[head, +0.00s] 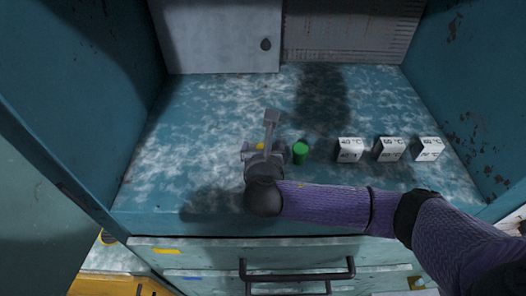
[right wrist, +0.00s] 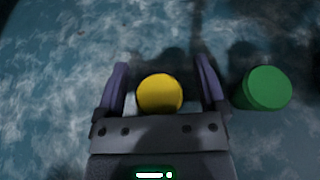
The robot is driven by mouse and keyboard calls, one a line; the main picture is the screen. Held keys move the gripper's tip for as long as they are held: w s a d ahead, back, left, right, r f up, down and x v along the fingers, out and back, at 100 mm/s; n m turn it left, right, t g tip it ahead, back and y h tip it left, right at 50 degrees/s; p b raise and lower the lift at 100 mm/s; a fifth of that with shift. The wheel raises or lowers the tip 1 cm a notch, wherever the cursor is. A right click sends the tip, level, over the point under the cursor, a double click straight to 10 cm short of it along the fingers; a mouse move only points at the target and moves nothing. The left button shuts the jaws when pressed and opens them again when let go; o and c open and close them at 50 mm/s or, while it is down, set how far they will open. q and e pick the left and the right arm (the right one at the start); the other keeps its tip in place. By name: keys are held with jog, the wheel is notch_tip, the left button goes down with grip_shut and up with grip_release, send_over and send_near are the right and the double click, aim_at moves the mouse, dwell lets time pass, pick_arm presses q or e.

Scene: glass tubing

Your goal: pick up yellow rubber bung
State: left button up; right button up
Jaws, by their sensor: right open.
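The yellow rubber bung (head: 260,146) shows as a small patch at my right gripper in the head view, mostly covered by it. In the right wrist view the bung (right wrist: 160,94) is a round yellow top between the two purple-grey fingers. My right gripper (right wrist: 163,75) is open, with a finger on each side of the bung and a visible gap to each. In the head view the right gripper (head: 263,151) is over the blue worktop. My left gripper is not in view.
A green bung (head: 300,152) stands just right of the gripper; it also shows in the right wrist view (right wrist: 264,88). White temperature-marked blocks (head: 389,149) stand farther right on the worktop (head: 190,130). Blue side walls and a back cabinet (head: 222,35) enclose it. The worktop's left part is clear.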

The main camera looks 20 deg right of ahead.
grip_shut()
